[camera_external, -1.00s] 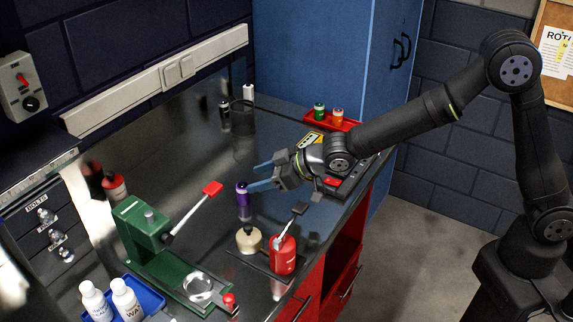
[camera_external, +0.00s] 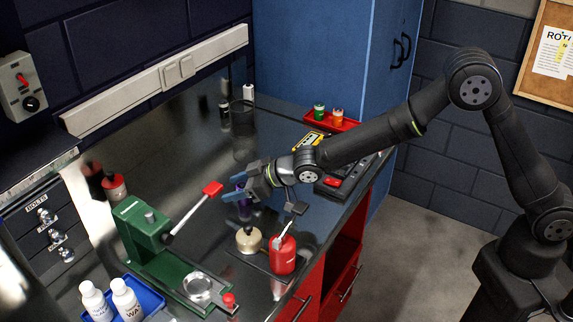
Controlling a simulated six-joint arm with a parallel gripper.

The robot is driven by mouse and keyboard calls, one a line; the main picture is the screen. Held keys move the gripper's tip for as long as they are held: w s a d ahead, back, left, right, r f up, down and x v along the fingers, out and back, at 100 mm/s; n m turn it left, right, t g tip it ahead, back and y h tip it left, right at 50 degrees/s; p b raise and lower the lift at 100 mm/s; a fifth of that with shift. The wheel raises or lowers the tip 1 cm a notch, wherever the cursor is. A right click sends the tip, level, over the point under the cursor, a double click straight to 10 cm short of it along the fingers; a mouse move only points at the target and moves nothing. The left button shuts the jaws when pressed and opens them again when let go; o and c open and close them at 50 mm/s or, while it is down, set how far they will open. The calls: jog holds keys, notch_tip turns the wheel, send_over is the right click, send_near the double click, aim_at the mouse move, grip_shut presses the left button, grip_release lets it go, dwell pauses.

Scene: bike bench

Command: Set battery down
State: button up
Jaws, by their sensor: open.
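The battery (camera_external: 244,208) looks like a purple cylinder on the dark shiny bench top, in the middle of the external view. Its upper part is mostly hidden behind my fingers, and its reflection shows below it. My gripper (camera_external: 251,184) reaches in from the right with its blue-grey fingers open at the battery. I cannot tell whether a finger touches it.
A green press (camera_external: 150,240) with a red-tipped lever stands to the left. A beige round pot (camera_external: 249,240) and a red can (camera_external: 283,255) stand in front. A red tray (camera_external: 345,125) holds green and orange cells.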

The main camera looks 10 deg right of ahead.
jog(key=shift+c, duration=0.4)
jog(key=c, duration=1)
grip_shut()
jog(key=shift+r, duration=0.1)
